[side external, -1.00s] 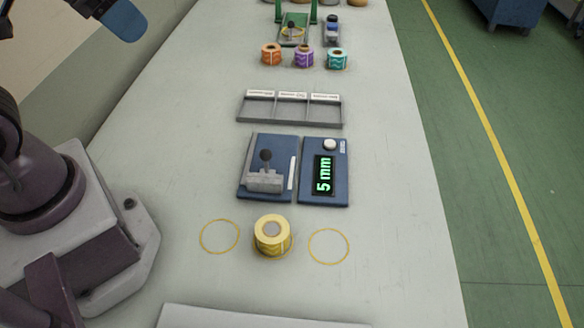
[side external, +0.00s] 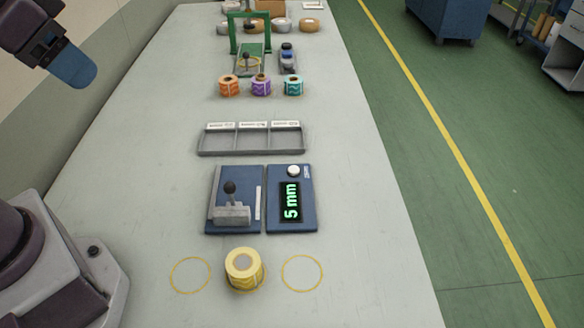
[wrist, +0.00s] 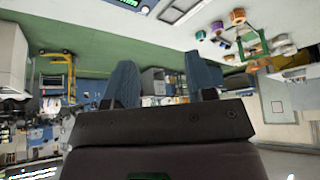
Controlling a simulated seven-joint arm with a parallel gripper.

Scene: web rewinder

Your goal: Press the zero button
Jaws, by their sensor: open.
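The zero button looks to be the round white button (side external: 293,170) at the top of the blue display unit (side external: 308,222). The unit's green display (side external: 290,201) reads "5 mm". In the wrist view the button seems to show at the top edge (wrist: 145,9). My gripper (side external: 83,80) is high at the upper left in the side view, far from the button, its blue fingertip over the left edge of the table. In the wrist view my gripper (wrist: 162,85) has its two blue fingers wide apart with nothing between them.
A blue plate with a black-knobbed lever (side external: 231,205) sits left of the unit. A yellow roll (side external: 244,268) stands nearer, between two yellow circles. A grey three-part tray (side external: 250,143), several label rolls (side external: 261,86) and a green frame (side external: 250,38) lie beyond. The table's right side is clear.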

